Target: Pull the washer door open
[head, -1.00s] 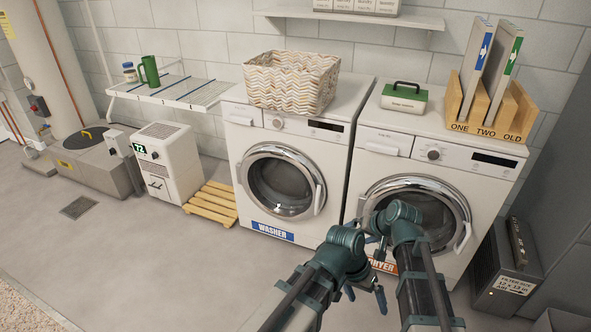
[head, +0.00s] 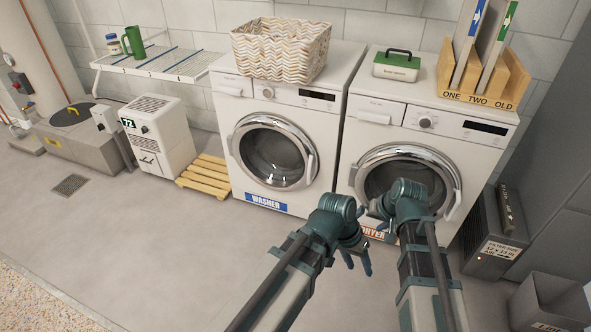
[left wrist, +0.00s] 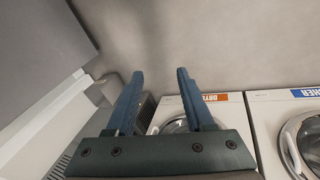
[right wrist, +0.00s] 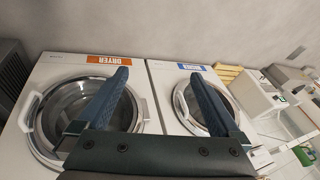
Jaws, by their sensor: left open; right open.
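The white washer (head: 300,115) stands at the middle with a blue WASHER label (head: 268,202). Its round chrome-rimmed door (head: 275,155) looks shut, with a pale handle on the right side of the rim. The door also shows upside down in the right wrist view (right wrist: 207,108) and partly at the right edge of the left wrist view (left wrist: 303,145). My left gripper (head: 357,261) is open and empty, low in front of the dryer. My right gripper (head: 374,212) is open and empty, in front of the dryer door. Neither touches the washer.
The dryer (head: 440,145) stands close on the washer's right, its door partly hidden by my arms. A wooden pallet (head: 205,176) and a dehumidifier (head: 160,135) stand left of the washer. A patterned basket (head: 280,52) sits on top. The floor before the washer is clear.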

